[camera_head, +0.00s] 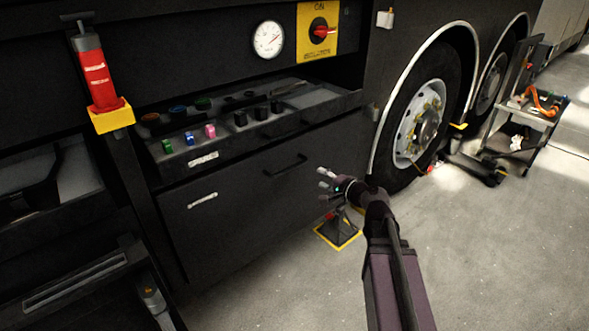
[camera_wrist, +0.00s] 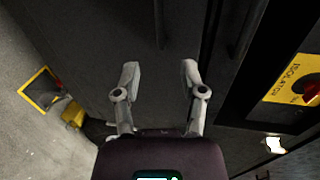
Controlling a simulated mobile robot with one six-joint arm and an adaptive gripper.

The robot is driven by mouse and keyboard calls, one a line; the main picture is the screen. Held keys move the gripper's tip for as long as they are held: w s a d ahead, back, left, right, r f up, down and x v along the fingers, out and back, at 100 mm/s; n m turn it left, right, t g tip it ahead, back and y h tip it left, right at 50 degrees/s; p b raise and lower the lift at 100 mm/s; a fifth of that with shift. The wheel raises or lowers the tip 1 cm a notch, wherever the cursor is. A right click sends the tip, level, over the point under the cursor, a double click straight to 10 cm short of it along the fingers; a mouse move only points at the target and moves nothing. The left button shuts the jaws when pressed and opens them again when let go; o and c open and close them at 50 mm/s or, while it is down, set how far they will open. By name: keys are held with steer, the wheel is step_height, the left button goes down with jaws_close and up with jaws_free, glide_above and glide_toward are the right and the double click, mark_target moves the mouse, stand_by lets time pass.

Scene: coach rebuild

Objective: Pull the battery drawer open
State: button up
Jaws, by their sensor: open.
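A dark drawer front (camera_head: 245,205) with a black bar handle (camera_head: 285,165) and a small pale label (camera_head: 203,200) sits low in the vehicle's side; it looks shut. I cannot read the label. My gripper (camera_head: 325,180) is open and empty, a little to the right of the handle and apart from it. In the wrist view, the open fingers (camera_wrist: 160,72) point at the dark front, and a dark bar, apparently the handle (camera_wrist: 160,25), lies beyond the gap between them.
An open-topped tray (camera_head: 203,159) with coloured connectors is above the drawer front. A yellow isolator panel (camera_head: 317,45) and a gauge (camera_head: 268,40) are higher up. A yellow-edged stand (camera_head: 338,232) is on the floor below my gripper. A wheel (camera_head: 420,115) is to the right. Open floor lies in front.

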mark_target(294, 166)
steer(key=b+x, duration=0.2)
steer(key=x, duration=1.1)
steer(key=shift+w+a+b, duration=0.25)
steer(key=shift+w+b, duration=0.05)
steer(key=shift+b, duration=0.1)
jaws_close()
